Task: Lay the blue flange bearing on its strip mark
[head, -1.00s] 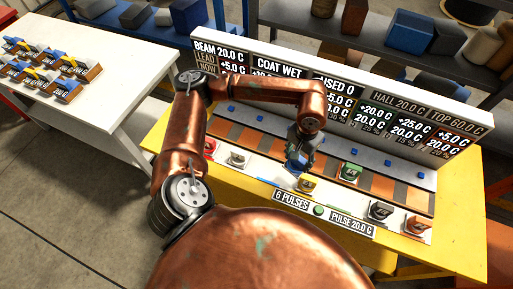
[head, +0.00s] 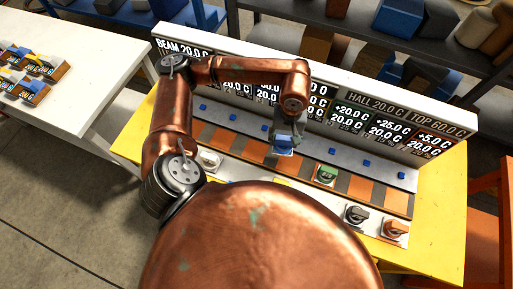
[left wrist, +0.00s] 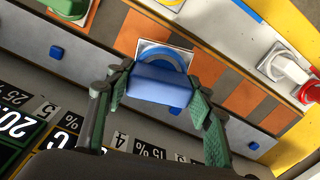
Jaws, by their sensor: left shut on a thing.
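My left gripper (head: 288,138) is shut on the blue flange bearing (head: 284,146). In the left wrist view, the green-padded fingers (left wrist: 160,98) grip the blue body of the bearing (left wrist: 160,84) from both sides. Its blue ring and pale square plate show beyond the body. The bearing is over the striped orange and grey strip (left wrist: 125,35), near the ledge with the small blue blocks. I cannot tell its exact height. A short blue mark (left wrist: 246,11) lies on the pale front edge of the strip. My right gripper is not in view.
A white bearing (head: 209,160) stands to the left. The display board (head: 400,105) rises behind. My body hides the front middle.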

